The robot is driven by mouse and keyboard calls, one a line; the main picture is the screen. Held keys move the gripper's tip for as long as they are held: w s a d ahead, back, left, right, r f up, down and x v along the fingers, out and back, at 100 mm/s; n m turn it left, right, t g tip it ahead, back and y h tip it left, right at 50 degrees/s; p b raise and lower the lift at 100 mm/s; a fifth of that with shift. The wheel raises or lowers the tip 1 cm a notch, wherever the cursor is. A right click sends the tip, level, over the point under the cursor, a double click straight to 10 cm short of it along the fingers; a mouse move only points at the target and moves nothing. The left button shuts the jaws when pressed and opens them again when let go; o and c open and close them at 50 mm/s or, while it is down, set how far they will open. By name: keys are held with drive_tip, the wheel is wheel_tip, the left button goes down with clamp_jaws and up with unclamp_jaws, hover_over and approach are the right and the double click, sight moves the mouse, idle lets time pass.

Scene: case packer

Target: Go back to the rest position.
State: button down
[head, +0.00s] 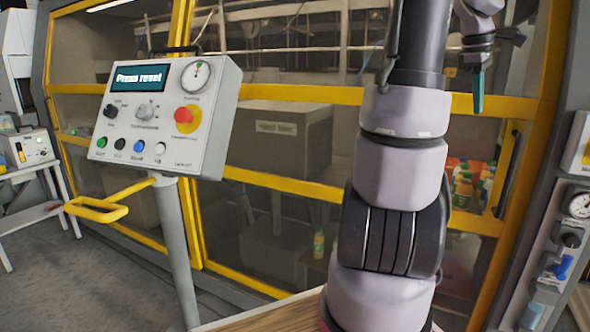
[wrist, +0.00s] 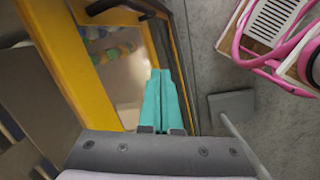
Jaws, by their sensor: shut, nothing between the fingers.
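My gripper (head: 478,92) is in the upper right of the head view, beside my raised arm, with its teal fingers pointing down. In the wrist view the teal fingers (wrist: 165,100) lie together, shut and empty. Nothing is held between them. The gripper is in front of the yellow-framed case packer (head: 300,188), apart from its door handle (wrist: 118,8) as far as I can tell.
A control panel (head: 165,112) with a "Press reset" screen stands at the left on a grey post. Coloured bottles (head: 466,185) show behind the glass at right. A gauge panel (head: 560,240) is at the right edge. Pink tubing (wrist: 265,55) is at the wrist view's upper right.

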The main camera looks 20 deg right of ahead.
drive_tip(key=w+a+r+m+t, duration=0.1)
drive_tip(key=w+a, duration=0.3)
drive_tip(key=a, duration=0.3)
drive_tip(key=w+a+m+t+y, duration=0.1)
drive_tip(key=w+a+t, duration=0.1)
drive_tip(key=w+a, duration=0.35)
drive_tip(key=w+a+r+m+t, duration=0.1)
drive_tip(key=w+a, duration=0.2)
drive_tip(key=a, duration=0.6)
drive_tip(key=s+a+f+m+t+y, duration=0.1)
drive_tip(key=s+a+m+y, duration=0.1)
drive_tip(key=a, duration=1)
drive_tip(key=s+a+f+m+t+y, duration=0.1)
drive_tip(key=s+a+m+t, duration=0.1)
drive_tip(key=a, duration=1.1)
drive_tip(key=shift+y, duration=0.4)
